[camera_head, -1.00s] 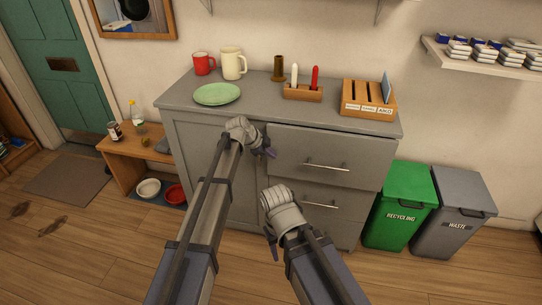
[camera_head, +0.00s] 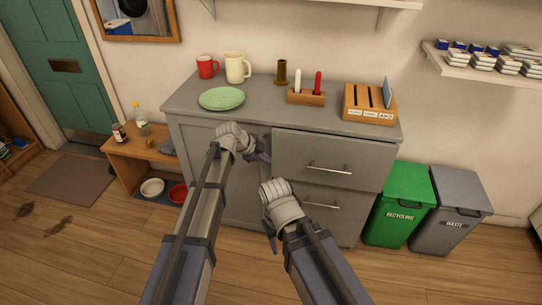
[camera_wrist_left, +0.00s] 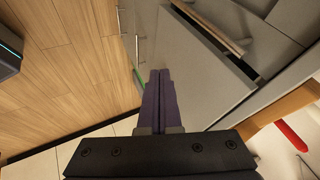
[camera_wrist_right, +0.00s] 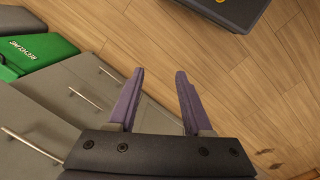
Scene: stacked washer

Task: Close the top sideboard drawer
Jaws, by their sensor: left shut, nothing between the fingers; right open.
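The top sideboard drawer (camera_head: 320,153) has a grey front with a bar handle (camera_head: 329,169). It appears to stand out slightly from the sideboard, but the head view does not show how far. My left gripper (camera_head: 265,157) is shut and empty beside the drawer front's left edge. My right gripper (camera_wrist_right: 160,90) is open and empty, low before the sideboard. Its fingertips are partly hidden in the head view.
Green (camera_head: 399,206) and grey (camera_head: 451,211) bins stand to the right. A low bench (camera_head: 133,150) stands left. Floor in front is clear.

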